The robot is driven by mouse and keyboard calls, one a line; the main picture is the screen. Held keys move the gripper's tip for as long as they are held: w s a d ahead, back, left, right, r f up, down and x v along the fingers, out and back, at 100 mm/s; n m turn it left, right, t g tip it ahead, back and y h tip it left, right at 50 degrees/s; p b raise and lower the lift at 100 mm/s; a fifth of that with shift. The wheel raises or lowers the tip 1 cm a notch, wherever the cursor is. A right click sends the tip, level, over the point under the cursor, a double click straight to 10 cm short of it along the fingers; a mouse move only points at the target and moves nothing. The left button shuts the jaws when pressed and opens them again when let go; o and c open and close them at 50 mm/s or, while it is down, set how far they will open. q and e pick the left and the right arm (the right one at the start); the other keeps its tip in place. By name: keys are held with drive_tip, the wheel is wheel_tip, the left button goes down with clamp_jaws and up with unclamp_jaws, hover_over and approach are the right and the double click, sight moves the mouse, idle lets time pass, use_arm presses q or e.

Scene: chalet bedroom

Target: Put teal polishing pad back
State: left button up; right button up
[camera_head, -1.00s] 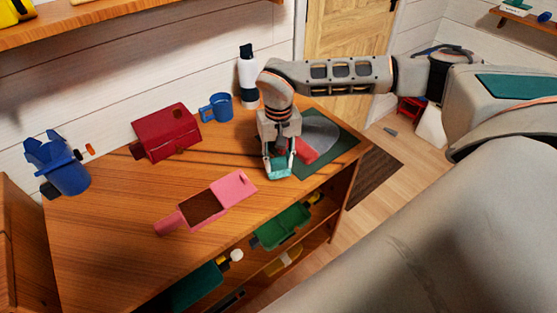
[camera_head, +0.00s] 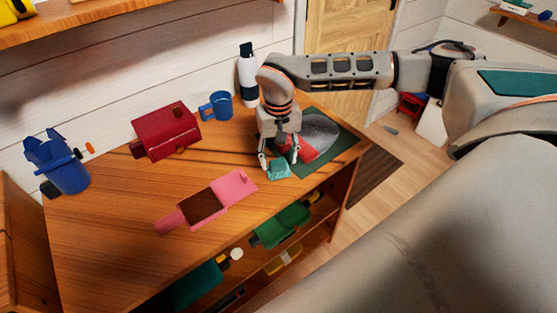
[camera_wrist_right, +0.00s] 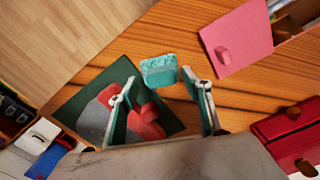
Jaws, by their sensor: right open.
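The teal polishing pad (camera_head: 279,170) is a small rough block on the wooden tabletop, just off the near left edge of the dark green mat (camera_head: 347,143). My right gripper (camera_head: 279,162) is above it, open, with its fingers spread to either side. In the right wrist view, the pad (camera_wrist_right: 159,70) lies just beyond the fingertips (camera_wrist_right: 158,80), and no finger appears to grip it. A grey shape (camera_head: 321,129) and a red piece (camera_head: 308,150) are on the mat, partly hidden by the gripper. My left gripper is not in view.
An open pink box (camera_head: 233,187) lies left of the pad. A dark red box (camera_head: 165,132), a blue mug (camera_head: 217,106), a dark-and-white bottle (camera_head: 247,80) and a blue container (camera_head: 66,175) stand farther back. Green bins (camera_head: 282,226) sit on the shelf below. The front left tabletop is clear.

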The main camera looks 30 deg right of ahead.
sight(279, 161)
wheel_tip(279, 161, up, 11)
idle(0.3)
idle(0.5)
